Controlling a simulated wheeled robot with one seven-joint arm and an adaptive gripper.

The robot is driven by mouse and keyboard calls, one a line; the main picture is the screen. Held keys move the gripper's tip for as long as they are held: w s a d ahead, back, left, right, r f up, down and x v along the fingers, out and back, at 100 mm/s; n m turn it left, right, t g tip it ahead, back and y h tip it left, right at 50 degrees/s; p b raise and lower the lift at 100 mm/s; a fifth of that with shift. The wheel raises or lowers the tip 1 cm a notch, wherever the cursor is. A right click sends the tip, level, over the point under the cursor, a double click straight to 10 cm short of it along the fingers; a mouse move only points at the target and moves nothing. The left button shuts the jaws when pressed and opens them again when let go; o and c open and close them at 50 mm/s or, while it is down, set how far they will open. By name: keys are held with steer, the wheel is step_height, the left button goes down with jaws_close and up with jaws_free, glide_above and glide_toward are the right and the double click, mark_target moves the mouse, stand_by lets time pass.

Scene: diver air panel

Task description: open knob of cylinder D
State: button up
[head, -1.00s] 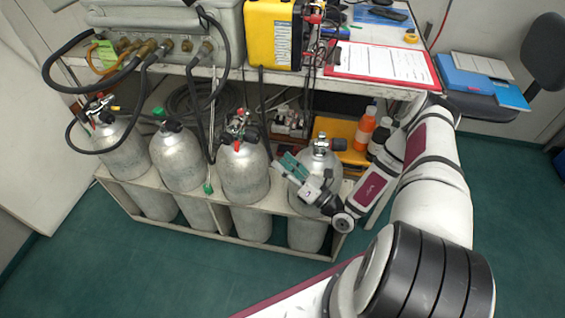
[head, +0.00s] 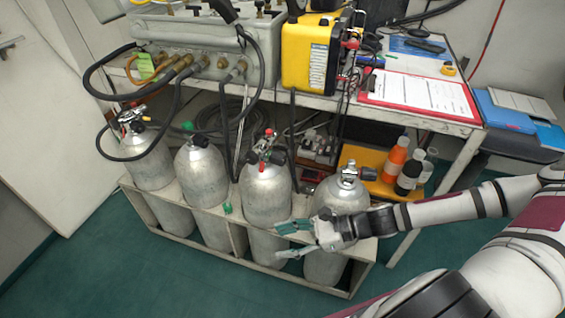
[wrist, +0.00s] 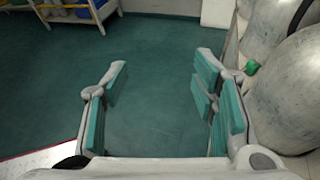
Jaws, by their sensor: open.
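Several grey gas cylinders stand in a row in a low rack; I can read no letters on them. The rightmost cylinder (head: 330,197) has a metal valve (head: 348,172) on top with a dark knob (head: 368,174) on its right side. My gripper (head: 280,241) is open and empty, in front of this cylinder's body and below its valve. Its fingers point left and partly cover the cylinder. In the wrist view the teal-padded fingers (wrist: 162,80) are spread over bare floor. Cylinder bodies (wrist: 290,90) show at the right edge there; the rightmost cylinder's knob is not seen.
The rack (head: 365,270) has a raised front rail. The neighbouring cylinder (head: 265,195) carries a valve with red parts. A bench (head: 440,117) overhangs behind, with hoses hanging down. Bottles (head: 395,160) stand behind and right of the rightmost cylinder. The green floor (head: 130,270) in front is clear.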

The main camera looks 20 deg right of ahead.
steer(key=w+d+t+h, duration=0.3)
steer(key=w+d, duration=0.2)
steer(key=t+h+b, duration=0.1)
steer(key=t+h, duration=0.3)
steer(key=t, duration=0.2)
glide_toward(284, 161)
steer(key=b+x, duration=0.3)
steer(key=x, duration=0.7)
steer(key=shift+w+a+f, duration=0.1)
steer(key=shift+w+f, duration=0.05)
steer(key=shift+w, duration=0.2)
steer(key=c, duration=1.1)
